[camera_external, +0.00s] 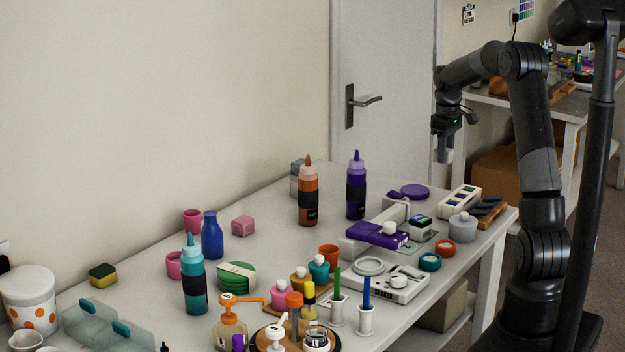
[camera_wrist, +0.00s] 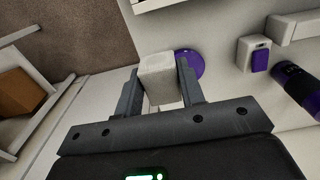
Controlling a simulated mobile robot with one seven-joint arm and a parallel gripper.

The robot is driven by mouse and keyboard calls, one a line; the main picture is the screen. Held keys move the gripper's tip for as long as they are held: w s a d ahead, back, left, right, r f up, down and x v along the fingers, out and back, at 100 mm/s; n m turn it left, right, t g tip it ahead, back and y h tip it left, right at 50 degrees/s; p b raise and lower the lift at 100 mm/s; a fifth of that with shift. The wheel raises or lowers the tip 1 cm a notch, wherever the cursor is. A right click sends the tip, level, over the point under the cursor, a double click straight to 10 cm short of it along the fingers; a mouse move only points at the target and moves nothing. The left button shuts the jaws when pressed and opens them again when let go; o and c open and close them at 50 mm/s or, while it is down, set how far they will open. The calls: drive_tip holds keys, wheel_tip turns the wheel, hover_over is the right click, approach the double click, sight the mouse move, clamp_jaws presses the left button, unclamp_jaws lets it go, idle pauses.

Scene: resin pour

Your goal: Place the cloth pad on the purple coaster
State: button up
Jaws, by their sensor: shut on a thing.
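The cloth pad, a pale grey-white block, is between the fingers of my gripper (camera_wrist: 160,88); the pad (camera_wrist: 158,68) sticks out past the fingertips. In the external view my gripper (camera_external: 444,149) hangs in the air, pointing down, beyond the table's far right edge, with the pale pad (camera_external: 444,157) at its tip. The purple coaster (camera_external: 415,191) lies flat at the far end of the table, below and left of my gripper. In the wrist view the coaster (camera_wrist: 192,62) is partly hidden behind the right finger and looks bare where it shows.
A purple bottle (camera_external: 356,186) and an orange-brown bottle (camera_external: 308,192) stand left of the coaster. The front is crowded.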

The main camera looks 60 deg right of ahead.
hover_over(412, 189)
drive_tip(key=f, duration=0.4)
drive_tip(key=shift+s+f, duration=0.2)
drive_tip(key=shift+w+f, duration=0.1)
drive_tip(key=shift+f, duration=1.9)
drive_tip(key=shift+f, duration=0.2)
drive_tip(key=o, duration=1)
